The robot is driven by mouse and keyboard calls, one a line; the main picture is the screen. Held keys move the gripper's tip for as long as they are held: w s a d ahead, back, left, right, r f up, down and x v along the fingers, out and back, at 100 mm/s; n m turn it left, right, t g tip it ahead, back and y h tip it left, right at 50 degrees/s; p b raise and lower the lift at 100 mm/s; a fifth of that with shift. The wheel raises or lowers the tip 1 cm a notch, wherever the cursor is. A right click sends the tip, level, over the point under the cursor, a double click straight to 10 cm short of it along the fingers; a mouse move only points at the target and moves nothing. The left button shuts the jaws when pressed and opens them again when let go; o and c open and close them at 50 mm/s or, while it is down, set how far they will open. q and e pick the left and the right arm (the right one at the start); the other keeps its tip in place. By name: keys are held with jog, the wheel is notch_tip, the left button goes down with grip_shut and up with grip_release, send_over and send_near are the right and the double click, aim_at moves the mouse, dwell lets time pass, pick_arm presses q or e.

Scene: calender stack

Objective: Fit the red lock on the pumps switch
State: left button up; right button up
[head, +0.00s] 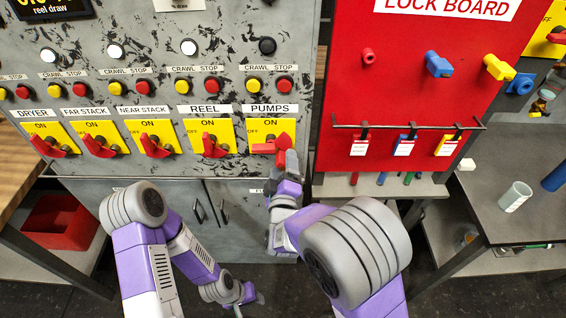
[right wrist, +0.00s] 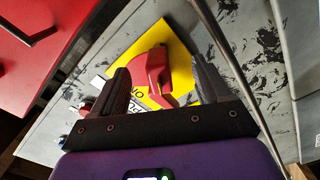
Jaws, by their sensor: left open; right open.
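The pumps switch (head: 285,142) has a red handle on a yellow plate, with its red end pointing left. A red block (head: 263,148) shows at that end; I cannot tell whether it is the red lock or part of the handle. My right gripper (head: 287,166) is at this switch. In the right wrist view, its open fingers (right wrist: 158,85) stand either side of the red handle (right wrist: 152,80), with no clear grip. My left gripper (head: 250,295) is low and empty, in front of the cabinet. A short red peg (head: 367,55) sits on the lock board (head: 400,105).
The board also bears a blue lock (head: 438,65), a yellow lock (head: 498,67) and hanging tags (head: 407,144). Other switches, such as reel (head: 213,147), line the panel to the left. A bench with a white cup (head: 515,196) stands right; a red bin (head: 60,222) is lower left.

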aim_at(283, 167)
jog(key=shift+s, duration=2.65)
jog(key=s+d+f+m+g, duration=0.1)
jog(key=d+f+m+g, duration=0.25)
jog(key=f, duration=0.75)
jog(key=s+d+f+m+g, duration=0.15)
jog(key=d+f+g, duration=0.3)
jog(key=f, duration=0.65)
jog(key=s+f+m+g+y, duration=0.2)
jog(key=s+f+m+g, duration=0.2)
jog(key=s+f, duration=0.2)
jog(key=s+d+f+m+g+y, duration=0.1)
jog(key=s+f+m+g, duration=0.4)
jog(key=s, duration=0.5)
notch_tip(283, 167, down, 2)
jog(key=shift+s+d+f+m+g+y, duration=0.1)
jog(key=shift+s+d+m+g+y, duration=0.25)
jog(key=shift+y, duration=0.25)
